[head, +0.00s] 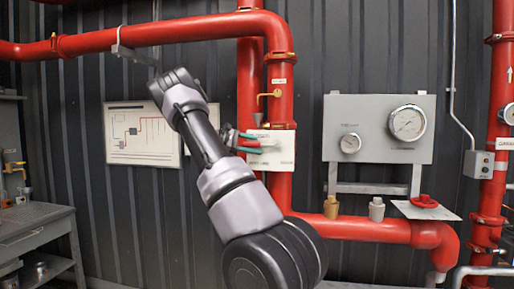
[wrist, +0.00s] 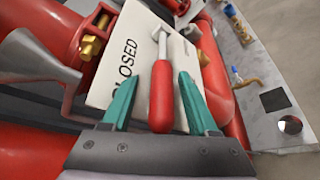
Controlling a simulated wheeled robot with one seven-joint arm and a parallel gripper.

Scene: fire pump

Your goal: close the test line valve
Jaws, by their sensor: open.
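The valve lever has a red grip (wrist: 161,97) and a pale metal shank. It lies over a white plate (wrist: 119,75) marked "CLOSED" in the wrist view. In the head view the lever (head: 250,143) points left, roughly level, across the white plate (head: 277,152) on the red pipe. My gripper (wrist: 160,80) is open, with one teal finger on each side of the red grip; I cannot tell whether either touches it. In the head view my gripper (head: 234,138) is at the lever's left end. The plate's small lettering is unreadable in the head view.
A small brass valve (head: 269,96) sits on the pipe above the plate. A gauge panel (head: 378,128) stands to the right. A red handwheel (head: 424,201) is below it. A diagram board (head: 142,133) hangs behind my arm, and a grey bench (head: 38,235) is at left.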

